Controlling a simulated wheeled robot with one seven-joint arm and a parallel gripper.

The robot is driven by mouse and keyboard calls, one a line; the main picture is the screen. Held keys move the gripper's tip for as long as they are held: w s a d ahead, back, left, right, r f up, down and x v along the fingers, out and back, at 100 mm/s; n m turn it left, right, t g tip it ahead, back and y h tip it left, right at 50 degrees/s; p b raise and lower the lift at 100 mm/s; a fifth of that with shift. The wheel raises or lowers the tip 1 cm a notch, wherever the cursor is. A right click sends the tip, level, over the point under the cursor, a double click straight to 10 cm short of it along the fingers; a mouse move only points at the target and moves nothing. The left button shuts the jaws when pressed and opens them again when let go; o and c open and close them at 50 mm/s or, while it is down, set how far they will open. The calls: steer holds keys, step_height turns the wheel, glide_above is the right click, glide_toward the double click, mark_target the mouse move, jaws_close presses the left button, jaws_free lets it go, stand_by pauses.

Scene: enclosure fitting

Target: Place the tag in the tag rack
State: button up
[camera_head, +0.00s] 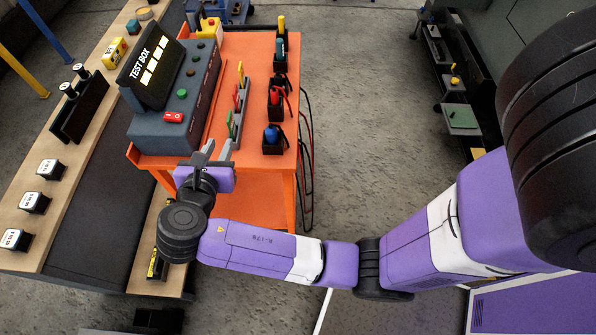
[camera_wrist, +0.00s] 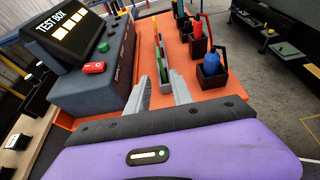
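A narrow grey rack (camera_head: 239,113) stands on the orange cart, with a green tag (camera_head: 229,124), a red tag (camera_head: 235,95) and a yellow tag (camera_head: 241,70) in a row along it. I take this to be the tag rack; the wrist view shows its near end, too, with a green tag (camera_wrist: 166,80). My gripper (camera_head: 214,153) is at the near edge of the cart, close to the rack's near end. In the wrist view my gripper (camera_wrist: 160,92) has its two grey fingers apart, with no tag visibly held. I cannot tell whether the fingers touch the rack.
A test box (camera_head: 158,98) stands left of the rack on the orange cart (camera_head: 222,50). Black holders with a blue item (camera_head: 271,135), a red item (camera_head: 275,96) and several others line the right side. A wooden bench (camera_head: 93,100) is at left. The floor right of the cart is clear.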

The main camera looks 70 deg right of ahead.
steer(key=s+a+f+m+t+y, duration=0.25)
steer(key=s+f+y, duration=0.2)
steer(key=f, duration=0.45)
steer(key=s+a+f+m+t+y, duration=0.25)
steer(key=s+a+m+y, duration=0.3)
steer(key=s, duration=0.55)
steer(key=s+a+r+m+t+y, duration=0.1)
steer(key=s+a+r+m+t, duration=0.1)
steer(key=s+r+m, duration=0.4)
steer(key=s+a+r+m+t+y, duration=0.1)
steer(key=s+a+r+m+t, duration=0.1)
steer(key=s+r+m, duration=0.4)
step_height(320, 180, up, 5)
steer(key=shift+r+m+t+y, duration=0.2)
steer(key=shift+m+t+y, duration=0.1)
steer(key=shift+m+t, duration=0.55)
